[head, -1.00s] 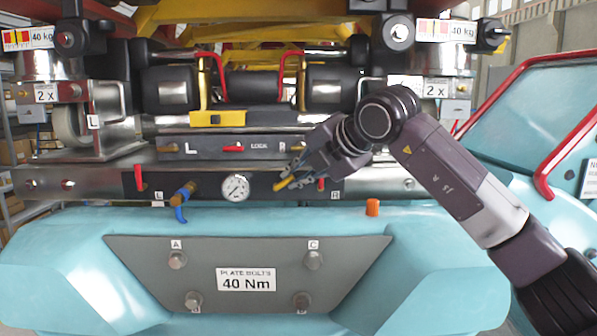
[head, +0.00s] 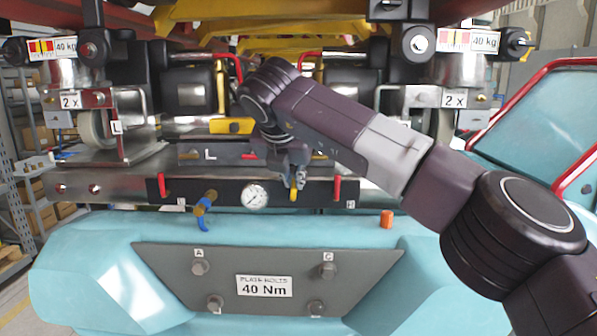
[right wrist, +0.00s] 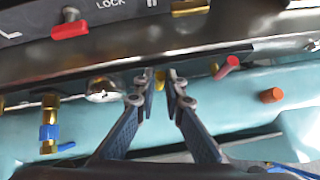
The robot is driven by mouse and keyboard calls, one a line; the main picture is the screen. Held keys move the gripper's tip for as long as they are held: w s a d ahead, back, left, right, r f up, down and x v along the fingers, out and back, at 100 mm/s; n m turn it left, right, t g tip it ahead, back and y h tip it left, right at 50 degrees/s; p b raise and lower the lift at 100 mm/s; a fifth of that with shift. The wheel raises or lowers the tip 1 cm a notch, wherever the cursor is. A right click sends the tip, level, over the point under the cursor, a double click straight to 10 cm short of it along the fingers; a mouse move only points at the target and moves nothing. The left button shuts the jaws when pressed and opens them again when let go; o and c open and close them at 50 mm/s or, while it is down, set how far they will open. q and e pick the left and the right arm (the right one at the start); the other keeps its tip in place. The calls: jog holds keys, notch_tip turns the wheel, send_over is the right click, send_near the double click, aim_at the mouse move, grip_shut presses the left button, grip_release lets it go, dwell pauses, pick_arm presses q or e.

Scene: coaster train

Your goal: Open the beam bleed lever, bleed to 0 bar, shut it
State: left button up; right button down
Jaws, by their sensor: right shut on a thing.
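The beam's dark panel (head: 230,194) carries a round white pressure gauge (head: 256,197); its needle is too small to read. The yellow bleed lever (head: 293,195) is just right of the gauge and points downward. My right gripper (head: 293,176) comes down over it from above and is shut on it. In the right wrist view, the yellow of the lever (right wrist: 160,82) shows between the fingertips (right wrist: 162,80), mostly hidden by the fingers. The gauge (right wrist: 103,90) is seen at a steep angle there. My left gripper is not in view.
Red levers stand at the panel's left (head: 162,187) and right (head: 337,188) ends. A brass fitting with a blue handle (head: 203,212) is left of the gauge. An orange cap (head: 387,219) sits on the turquoise body. A lock bar (head: 215,154) runs above the beam.

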jog(key=shift+s+a+f+h+p, duration=0.1)
jog(key=shift+a+f+h+p, duration=0.05)
jog(key=shift+a+h+p, duration=0.2)
jog(key=shift+f, duration=0.15)
jog(key=c, duration=2)
grip_release()
jog(key=shift+r, duration=0.25)
jog(key=shift+s+r, duration=0.2)
jog(key=shift+r, duration=0.05)
jog(key=v, duration=1.1)
jog(key=shift+s+a, duration=0.15)
